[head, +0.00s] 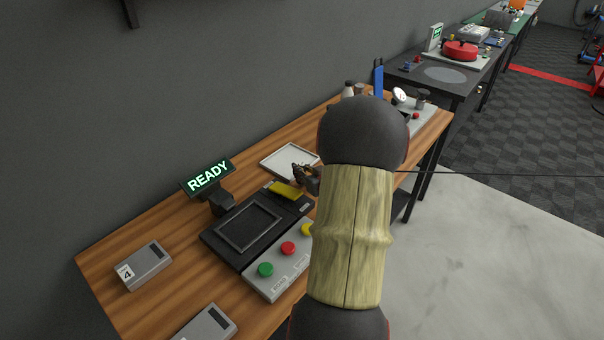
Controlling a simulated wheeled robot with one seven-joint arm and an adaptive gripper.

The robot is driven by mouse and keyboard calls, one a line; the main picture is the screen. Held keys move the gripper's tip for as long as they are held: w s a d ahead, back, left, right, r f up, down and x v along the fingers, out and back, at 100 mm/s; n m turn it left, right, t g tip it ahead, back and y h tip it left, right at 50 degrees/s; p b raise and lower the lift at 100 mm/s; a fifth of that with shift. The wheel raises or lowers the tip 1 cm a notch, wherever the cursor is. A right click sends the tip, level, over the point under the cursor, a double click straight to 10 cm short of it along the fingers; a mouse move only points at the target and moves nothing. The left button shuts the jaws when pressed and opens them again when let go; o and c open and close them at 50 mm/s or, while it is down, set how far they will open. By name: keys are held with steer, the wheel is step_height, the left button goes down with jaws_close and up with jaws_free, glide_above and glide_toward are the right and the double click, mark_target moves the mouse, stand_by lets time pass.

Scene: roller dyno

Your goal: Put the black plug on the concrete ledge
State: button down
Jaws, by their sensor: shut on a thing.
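My gripper (302,172) is over the wooden bench, close to a yellow bar and the near edge of a white tray. It appears shut on a small dark thing, most likely the black plug, but my arm hides much of it and the plug's outline is not clear. A pale concrete surface (480,235) lies to the right of the bench. I cannot tell whether it is the concrete ledge or plain floor.
The wooden bench (185,245) carries a black station with a READY sign (208,177), a yellow bar (287,190), a white tray (283,163), a button panel (270,285) and grey boxes (143,267). A thin dark line (500,174) runs right from behind my arm. Dark tables stand beyond.

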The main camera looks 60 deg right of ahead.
mark_target(302, 164)
steer(key=shift+r, duration=0.1)
step_height(302, 164, up, 4)
steer(key=shift+f+p, duration=0.2)
steer(key=shift+p, duration=0.65)
steer(key=s+a+r+p, duration=0.6)
steer(key=s+a+r, duration=0.2)
steer(key=a, duration=0.3)
steer(key=shift+a+r, duration=0.25)
steer(key=shift+r, duration=0.35)
